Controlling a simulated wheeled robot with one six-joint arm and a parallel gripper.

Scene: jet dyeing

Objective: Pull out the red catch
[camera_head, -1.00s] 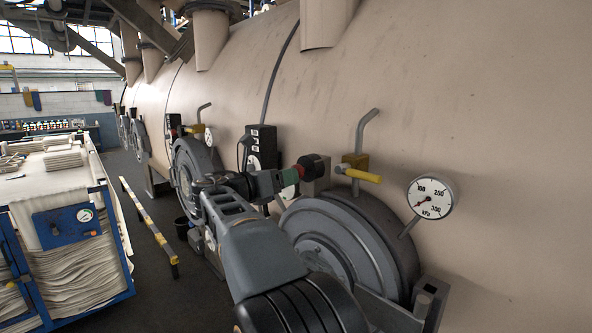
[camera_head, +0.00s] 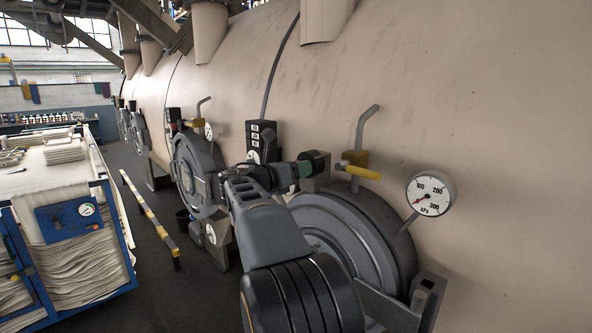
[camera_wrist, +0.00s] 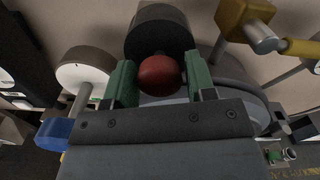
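The red catch (camera_wrist: 159,75) shows in the wrist view as a round red knob in front of a dark cylinder (camera_wrist: 160,32). The green fingers of my gripper (camera_wrist: 159,80) stand on both sides of the knob, very near or touching it. I cannot tell whether they press on it. In the head view my gripper (camera_head: 303,167) reaches to the dark cylinder (camera_head: 318,163) above the round grey door (camera_head: 345,240), and the red knob is hidden there.
A yellow-handled valve (camera_head: 358,170) and a kPa gauge (camera_head: 431,195) are close on the right of the beige vessel (camera_head: 440,80). A black switch box (camera_head: 261,141) is behind my wrist. A blue cart (camera_head: 70,222) and a striped barrier (camera_head: 150,215) stand left.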

